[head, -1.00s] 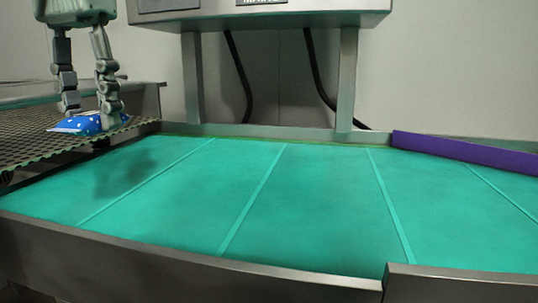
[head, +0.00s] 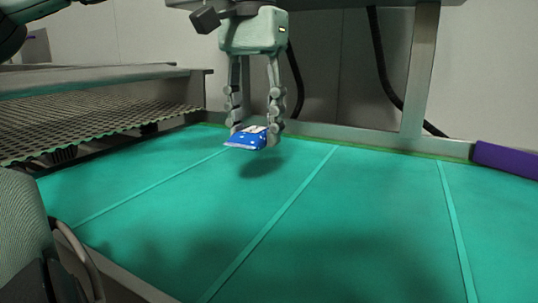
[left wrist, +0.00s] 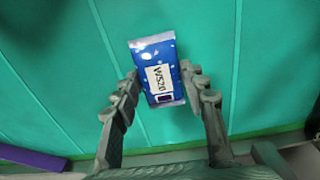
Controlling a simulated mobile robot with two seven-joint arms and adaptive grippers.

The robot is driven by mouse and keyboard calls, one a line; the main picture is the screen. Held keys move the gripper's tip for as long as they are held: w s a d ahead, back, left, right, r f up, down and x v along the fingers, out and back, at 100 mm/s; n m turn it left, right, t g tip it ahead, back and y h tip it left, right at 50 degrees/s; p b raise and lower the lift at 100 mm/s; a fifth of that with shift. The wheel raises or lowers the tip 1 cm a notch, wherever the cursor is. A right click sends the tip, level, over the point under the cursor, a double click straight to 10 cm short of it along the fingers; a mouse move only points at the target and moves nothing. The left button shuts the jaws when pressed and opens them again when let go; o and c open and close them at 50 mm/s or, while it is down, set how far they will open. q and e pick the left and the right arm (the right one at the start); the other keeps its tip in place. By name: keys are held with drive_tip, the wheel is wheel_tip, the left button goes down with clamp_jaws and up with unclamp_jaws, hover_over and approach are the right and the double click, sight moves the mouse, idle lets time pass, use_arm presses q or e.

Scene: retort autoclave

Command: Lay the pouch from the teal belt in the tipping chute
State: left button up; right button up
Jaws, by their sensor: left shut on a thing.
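My left gripper (head: 256,138) is shut on a blue pouch (head: 248,140) with white dots and silvery ends. It holds the pouch above the teal belt (head: 300,240), and a shadow lies on the belt below. In the left wrist view the pouch (left wrist: 158,70) sits between the fingers of the left gripper (left wrist: 160,88), with a white label reading "W520" facing the camera. I cannot make out a tipping chute in these views. My right gripper is not in view.
A dark mesh conveyor (head: 100,120) with a metal rail stands at the left. A purple guide (head: 505,158) runs along the belt's far right edge. A metal post (head: 420,80) rises behind the belt. The belt surface in view is clear.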

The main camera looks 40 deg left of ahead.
sight(268, 178)
use_arm(q)
drive_tip(key=shift+w+d+f, duration=0.55)
drive_tip(key=shift+w+f, duration=0.2)
drive_tip(key=shift+w, duration=0.15)
wheel_tip(268, 178, down, 3)
drive_tip(key=shift+f, duration=0.4)
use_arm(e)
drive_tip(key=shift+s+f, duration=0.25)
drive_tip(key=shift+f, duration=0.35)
use_arm(q)
drive_tip(key=shift+f, duration=0.1)
drive_tip(key=o, duration=1.2)
drive_tip(key=shift+c, duration=0.2)
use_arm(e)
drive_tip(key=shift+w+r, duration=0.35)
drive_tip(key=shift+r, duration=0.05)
